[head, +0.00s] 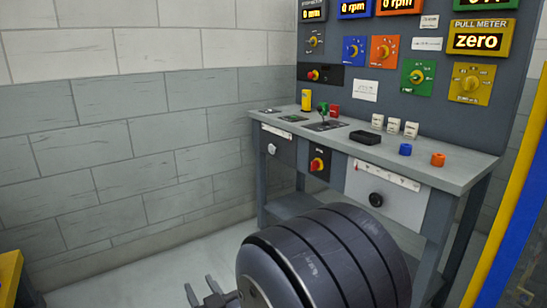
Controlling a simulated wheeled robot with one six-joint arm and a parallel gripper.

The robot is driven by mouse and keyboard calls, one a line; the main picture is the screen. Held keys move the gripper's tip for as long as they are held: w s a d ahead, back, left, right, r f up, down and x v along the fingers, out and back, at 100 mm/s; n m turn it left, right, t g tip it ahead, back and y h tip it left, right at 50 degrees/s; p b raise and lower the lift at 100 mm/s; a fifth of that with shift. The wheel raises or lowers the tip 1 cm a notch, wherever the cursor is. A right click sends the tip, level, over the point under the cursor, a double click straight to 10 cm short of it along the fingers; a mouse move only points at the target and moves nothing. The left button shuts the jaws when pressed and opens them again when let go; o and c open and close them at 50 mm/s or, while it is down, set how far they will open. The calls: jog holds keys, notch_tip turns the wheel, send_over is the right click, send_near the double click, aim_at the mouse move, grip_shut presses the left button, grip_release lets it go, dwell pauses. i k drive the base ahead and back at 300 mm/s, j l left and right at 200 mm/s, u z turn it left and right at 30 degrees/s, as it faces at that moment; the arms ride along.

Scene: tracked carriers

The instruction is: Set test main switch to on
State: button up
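A red rotary knob on a yellow plate (318,165) sits on a black panel on the front of the grey bench. A second red and yellow knob (313,75) is on a dark plate on the upright panel behind. I cannot read which of these is the test main switch, nor its position. My gripper (202,289) is low at the bottom left, with two grey fingers apart and nothing between them. It is in front of and well below the bench, touching no switch. My dark arm link hides part of the bench's lower front.
The grey bench (455,176) holds several small blocks and a lever (323,110). The upright panel carries coloured dials and displays, including a yellow pull meter (480,37) reading "zero". A yellow and blue post (510,190) stands at right. Floor left of the bench is clear.

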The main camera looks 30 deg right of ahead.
aim_at(315, 164)
jog(key=i+j+z, duration=0.1)
jog(key=i+z, duration=0.35)
jog(key=i+j+z, duration=0.25)
jog(key=i+z, duration=0.2)
jog(key=i+j+z, duration=0.75)
jog(key=z, duration=0.15)
jog(key=i+j+z, duration=0.25)
jog(key=z, duration=0.15)
jog(key=i+j+z, duration=0.15)
jog(key=j+z, duration=0.2)
jog(key=i+j+z, duration=0.1)
jog(key=j+z, duration=0.3)
jog(key=j, duration=0.15)
